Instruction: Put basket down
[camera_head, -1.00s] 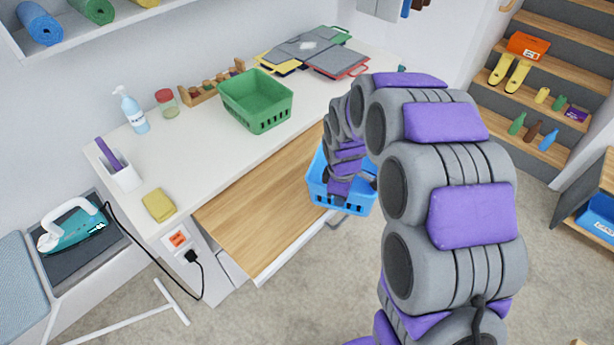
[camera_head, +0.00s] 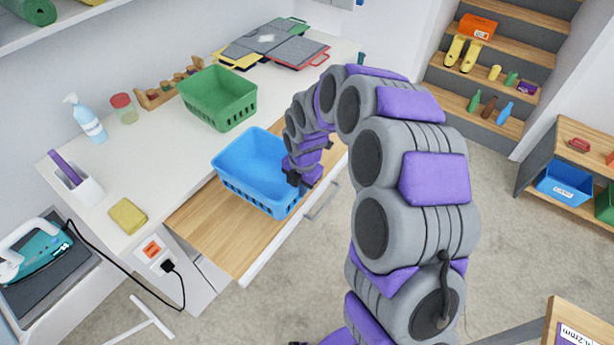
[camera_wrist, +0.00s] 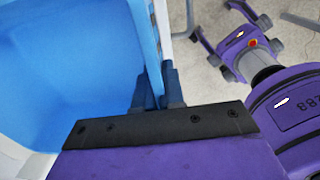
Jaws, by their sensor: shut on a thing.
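The blue basket (camera_head: 255,167) is at the wooden pull-out board (camera_head: 215,220) of the white counter. It looks upright and empty; I cannot tell whether its base touches the board. My gripper (camera_head: 298,178) is at the basket's right wall and shut on its rim. In the wrist view the basket (camera_wrist: 70,60) fills the left side, and the fingertips of my gripper (camera_wrist: 158,90) pinch its wall. The underside of the basket is hidden.
A green basket (camera_head: 217,98) stands on the counter behind the board. A yellow sponge (camera_head: 128,216), a white cup (camera_head: 80,184) and a bottle (camera_head: 88,120) are to the left. Bare wood shows on the board left of the blue basket.

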